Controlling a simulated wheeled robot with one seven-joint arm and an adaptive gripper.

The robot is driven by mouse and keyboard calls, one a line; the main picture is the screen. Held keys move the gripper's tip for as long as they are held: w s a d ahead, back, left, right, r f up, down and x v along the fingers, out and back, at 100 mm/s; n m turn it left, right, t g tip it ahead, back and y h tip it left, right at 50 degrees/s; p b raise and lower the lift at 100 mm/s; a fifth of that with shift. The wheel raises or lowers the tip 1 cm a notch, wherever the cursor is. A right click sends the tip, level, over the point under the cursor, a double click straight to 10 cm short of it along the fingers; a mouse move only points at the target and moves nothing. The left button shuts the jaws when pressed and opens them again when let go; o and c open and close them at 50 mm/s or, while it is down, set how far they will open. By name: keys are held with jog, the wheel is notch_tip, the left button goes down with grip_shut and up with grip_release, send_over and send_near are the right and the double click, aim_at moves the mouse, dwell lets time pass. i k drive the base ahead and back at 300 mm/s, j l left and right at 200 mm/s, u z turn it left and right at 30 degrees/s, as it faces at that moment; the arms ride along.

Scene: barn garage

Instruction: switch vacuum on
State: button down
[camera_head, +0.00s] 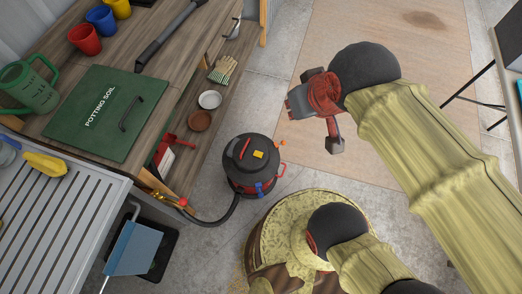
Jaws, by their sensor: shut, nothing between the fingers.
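The vacuum (248,166) is a round black and red canister on the concrete floor, left of the middle of the head view. A yellow piece (258,154) and a red handle-like part show on its black lid. A dark hose runs from its lower left side. I cannot tell which part is the switch. My gripper (318,122) is shut and empty. It shows to the upper right of the vacuum, apart from it, with the arm reaching in from the right.
A wooden workbench (172,90) with a green potting soil lid (112,113) stands at the left. A grey slatted surface (58,225) and a blue dustpan-like object (131,249) are at lower left. A tan mat (345,40) lies behind my gripper.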

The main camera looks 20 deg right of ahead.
aim_at(259, 154)
jog(key=l, duration=0.4)
jog(key=i+l, duration=0.1)
jog(key=l, duration=0.3)
jog(key=u, duration=1.65)
